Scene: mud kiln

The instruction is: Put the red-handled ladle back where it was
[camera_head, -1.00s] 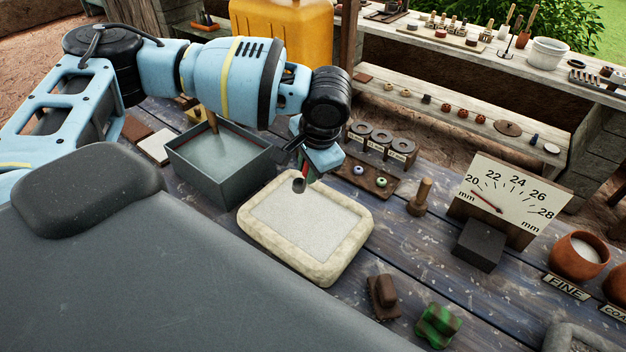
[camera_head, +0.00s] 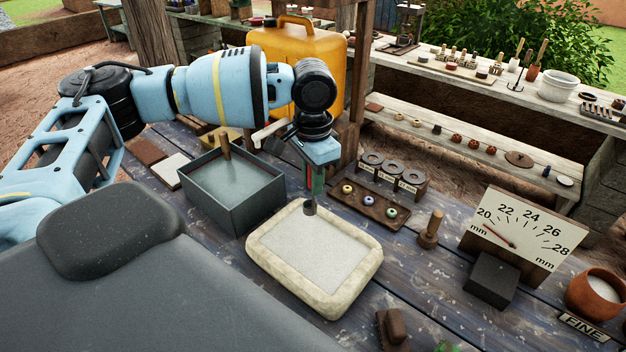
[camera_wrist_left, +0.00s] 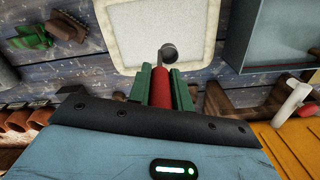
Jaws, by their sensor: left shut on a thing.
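My left gripper (camera_head: 314,180) is shut on the red handle of the ladle (camera_wrist_left: 160,88). The ladle hangs bowl down, close to upright. Its small dark bowl (camera_head: 310,208) shows over the far edge of the pale-rimmed tray (camera_head: 264,264) in the head view; the height above it is hard to judge. Most of the handle is hidden by the fingers in the head view. My right gripper is not in view.
A grey box (camera_head: 252,212) of liquid stands left of the tray. A wooden piece with a pale handle (camera_head: 268,132) is behind it, near my gripper. A bead board (camera_head: 352,212), ring stand (camera_head: 420,190) and dial gauge (camera_head: 518,228) stand right. A yellow canister (camera_head: 335,75) is behind.

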